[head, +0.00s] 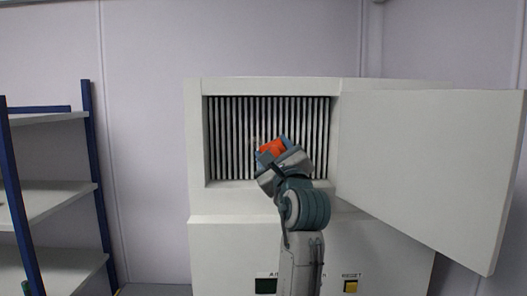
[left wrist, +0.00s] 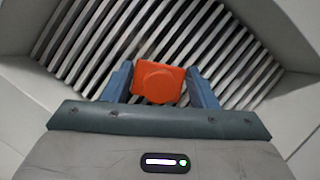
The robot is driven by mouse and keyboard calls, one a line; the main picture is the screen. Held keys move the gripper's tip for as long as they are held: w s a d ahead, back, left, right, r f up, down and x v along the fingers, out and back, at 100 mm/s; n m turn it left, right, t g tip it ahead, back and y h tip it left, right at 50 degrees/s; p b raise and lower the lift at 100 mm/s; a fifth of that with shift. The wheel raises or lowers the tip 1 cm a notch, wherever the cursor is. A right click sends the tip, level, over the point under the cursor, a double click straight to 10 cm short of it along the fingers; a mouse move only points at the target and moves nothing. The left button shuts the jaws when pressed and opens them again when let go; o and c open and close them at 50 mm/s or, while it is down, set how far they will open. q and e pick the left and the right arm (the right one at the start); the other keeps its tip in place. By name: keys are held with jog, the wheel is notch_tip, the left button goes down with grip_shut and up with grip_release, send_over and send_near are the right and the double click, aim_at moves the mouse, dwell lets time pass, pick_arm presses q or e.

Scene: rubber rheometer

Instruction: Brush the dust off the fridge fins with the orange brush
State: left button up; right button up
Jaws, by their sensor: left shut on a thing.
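The orange brush (head: 271,148) is held in front of the fins in the head view. My left gripper (head: 272,155) is shut on it. In the left wrist view, the brush (left wrist: 158,82) sits between the two blue fingers of the left gripper (left wrist: 160,85), with the fins right behind it. The fridge fins (head: 234,130) are vertical grey slats in a recess of the white cabinet; in the left wrist view they (left wrist: 105,40) run slanted. A faint brownish patch, perhaps dust, shows just above left of the brush. The brush's far side is hidden, so I cannot tell whether it touches the fins. My right gripper is not in view.
The white cabinet door (head: 430,170) stands open to the right of the recess. Below are a dark green button (head: 266,286) and a yellow button (head: 351,286) labelled RESET. A blue-framed shelf (head: 55,195) stands at the left, with a gap before the cabinet (head: 225,245).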

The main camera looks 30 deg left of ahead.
pick_arm(q)
jog(key=shift+w+d+r, duration=0.1)
jog(key=shift+w+d, duration=0.35)
jog(key=shift+d, duration=0.3)
jog(key=shift+w+d+f, duration=0.1)
jog(key=shift+w+d, duration=0.35)
jog(key=shift+d, duration=0.25)
jog(key=shift+w+d+r, duration=0.1)
jog(key=shift+w+d, duration=0.35)
jog(key=shift+d, duration=0.3)
jog(key=shift+a+p, duration=0.1)
jog(key=shift+p, duration=0.3)
jog(key=shift+s+a, duration=1.05)
jog(key=shift+a, duration=0.6)
jog(key=shift+s+a, duration=1.05)
jog(key=shift+a, duration=0.65)
jog(key=shift+s+a, duration=1.05)
jog(key=shift+a, duration=0.6)
jog(key=shift+w+d, duration=0.1)
jog(key=shift+d, duration=0.1)
jog(key=shift+d, duration=0.1)
jog(key=shift+s+d, duration=0.45)
jog(key=shift+s, duration=0.4)
jog(key=shift+s+d, duration=0.5)
jog(key=shift+s, duration=0.4)
jog(key=shift+s+d, duration=0.45)
jog(key=shift+s, duration=0.4)
jog(key=shift+s, duration=0.1)
